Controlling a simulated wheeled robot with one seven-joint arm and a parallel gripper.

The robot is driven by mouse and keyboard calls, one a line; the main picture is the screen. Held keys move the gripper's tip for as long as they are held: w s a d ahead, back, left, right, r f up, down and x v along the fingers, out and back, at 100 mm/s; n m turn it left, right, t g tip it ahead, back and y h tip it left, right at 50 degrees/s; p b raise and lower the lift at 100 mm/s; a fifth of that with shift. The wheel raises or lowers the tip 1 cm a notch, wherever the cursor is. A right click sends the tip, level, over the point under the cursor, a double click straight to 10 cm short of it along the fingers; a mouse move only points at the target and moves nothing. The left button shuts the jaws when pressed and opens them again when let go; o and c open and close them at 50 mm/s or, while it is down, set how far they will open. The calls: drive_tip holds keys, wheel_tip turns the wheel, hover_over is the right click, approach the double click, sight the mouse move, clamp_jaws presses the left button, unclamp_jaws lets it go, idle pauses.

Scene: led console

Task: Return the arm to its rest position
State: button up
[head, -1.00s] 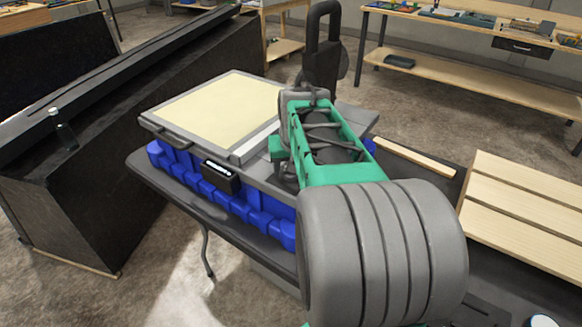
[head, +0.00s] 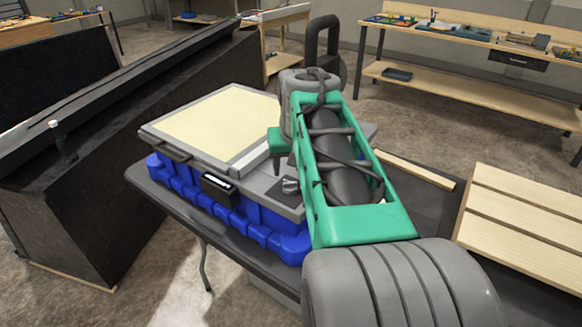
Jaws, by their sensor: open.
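The console has a grey top with a pale cream panel (head: 215,125) and a blue ribbed body (head: 235,215). It sits on a dark table (head: 160,190). A small black box (head: 219,190) is on its front side, and a silver knob (head: 290,185) shows on its top near the right front corner. My arm, with a green link and grey joints, reaches from the lower right over the right part of the console. I cannot tell whether the arm touches the console.
A slatted wooden surface (head: 525,215) lies to the right, with a wooden strip (head: 415,170) beside it. A workbench (head: 480,85) stands at the back right. Open floor lies between.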

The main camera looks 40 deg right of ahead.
drive_tip(key=s+a+f+n+y+p, duration=0.1)
drive_tip(key=s+a+f, duration=0.3)
drive_tip(key=a, duration=0.6)
drive_tip(key=s+a+f+n+y+p, duration=0.1)
drive_tip(key=s+a+f+n, duration=0.3)
drive_tip(key=a, duration=0.7)
wheel_tip(320, 180, down, 2)
drive_tip(key=shift+s+a+f+n+g, duration=0.1)
drive_tip(key=shift+s+a+n+g, duration=0.1)
drive_tip(key=shift+s+n+g, duration=0.3)
